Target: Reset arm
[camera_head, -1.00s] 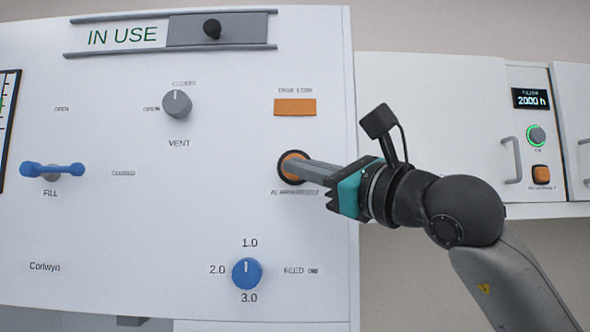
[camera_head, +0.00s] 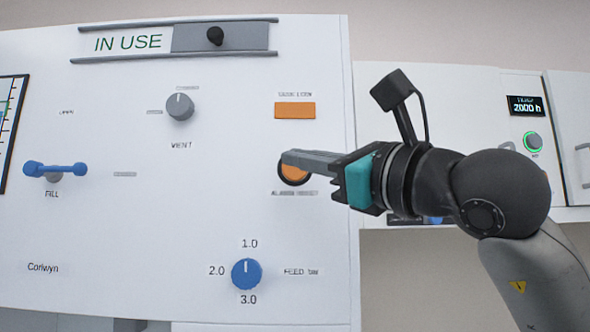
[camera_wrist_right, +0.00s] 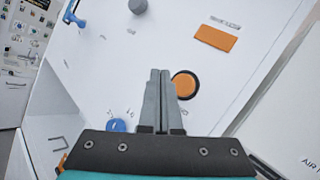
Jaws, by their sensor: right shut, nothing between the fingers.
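My right gripper (camera_head: 288,156) comes in from the right in the head view. Its two grey fingers are shut together with nothing between them. The fingertips overlap the upper part of the round orange alarm reset button (camera_head: 294,173), which has a dark ring. My left gripper is not in view.
The white panel (camera_head: 90,220) carries a blue fill lever (camera_head: 55,169), a grey vent knob (camera_head: 180,106), an orange rectangle (camera_head: 295,110) and a blue feed dial (camera_head: 246,273). An "IN USE" slider (camera_head: 215,36) is at the top. Another cabinet with a green-ringed button (camera_head: 533,141) stands right.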

